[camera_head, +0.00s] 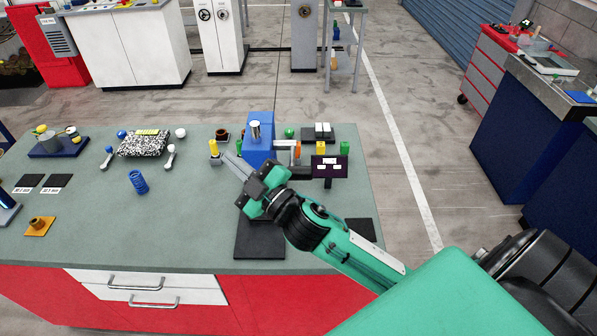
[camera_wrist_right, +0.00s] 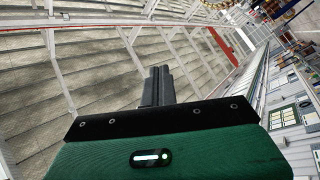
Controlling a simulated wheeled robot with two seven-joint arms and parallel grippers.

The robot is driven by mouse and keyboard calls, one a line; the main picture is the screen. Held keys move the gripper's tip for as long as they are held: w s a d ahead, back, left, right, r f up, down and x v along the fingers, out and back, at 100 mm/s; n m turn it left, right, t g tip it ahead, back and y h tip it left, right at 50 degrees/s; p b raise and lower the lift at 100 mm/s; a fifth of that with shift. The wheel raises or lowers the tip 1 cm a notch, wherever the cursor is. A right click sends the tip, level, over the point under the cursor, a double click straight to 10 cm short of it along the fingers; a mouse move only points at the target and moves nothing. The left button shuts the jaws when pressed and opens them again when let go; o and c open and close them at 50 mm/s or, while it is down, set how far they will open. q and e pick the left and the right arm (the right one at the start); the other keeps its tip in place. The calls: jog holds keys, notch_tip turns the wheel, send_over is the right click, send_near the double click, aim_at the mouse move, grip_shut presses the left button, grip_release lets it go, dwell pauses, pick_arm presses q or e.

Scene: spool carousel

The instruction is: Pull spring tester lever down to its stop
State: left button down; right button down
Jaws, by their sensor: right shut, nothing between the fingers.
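A blue upright block (camera_head: 260,148) with a silver cylinder (camera_head: 256,131) on top stands near the table's back edge; it looks like the spring tester. A dark display (camera_head: 329,167) with white readouts is at its right. Which part is the lever I cannot tell, as my gripper and arm cover the tester's lower front. My right gripper (camera_head: 232,161) is shut and empty, its fingertips just left of the blue block; contact cannot be told. In the right wrist view its grey fingers (camera_wrist_right: 157,86) lie together with nothing between them. My left gripper is not in view.
A blue spring (camera_head: 138,182) stands on the green-grey table at left, near a speckled box (camera_head: 143,144). A yellow-topped piece (camera_head: 214,149) stands close left of my fingertips. A black mat (camera_head: 259,240) lies below my gripper.

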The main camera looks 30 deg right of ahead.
jog(key=s+a+r+n+g+y, duration=0.4)
jog(key=n+g+y, duration=0.3)
jog(key=n, duration=0.4)
jog(key=s+a+r+n+g+y, duration=0.2)
jog(key=a+r+n+g+y, duration=0.2)
jog(key=a+n+g+y, duration=0.45)
jog(key=s+d+f+n+g+h, duration=0.1)
jog(key=d+f+n+g+h, duration=0.5)
jog(key=n+h, duration=0.4)
jog(key=w+d+t+h, duration=0.1)
jog(key=d+h, duration=0.3)
jog(key=d, duration=0.3)
jog(key=w+d+m+h, duration=0.1)
jog(key=d+h, duration=0.3)
jog(key=d, duration=0.3)
jog(key=w+d+m+t+h+p, duration=0.1)
jog(key=d+h, duration=0.3)
jog(key=d, duration=0.3)
jog(key=shift+w+m+t, duration=0.2)
jog(key=shift+m+t, duration=0.05)
jog(key=shift+t, duration=0.1)
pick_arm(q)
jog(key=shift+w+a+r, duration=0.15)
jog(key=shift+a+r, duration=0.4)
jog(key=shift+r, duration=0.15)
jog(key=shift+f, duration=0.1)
pick_arm(e)
jog(key=shift+f, duration=0.2)
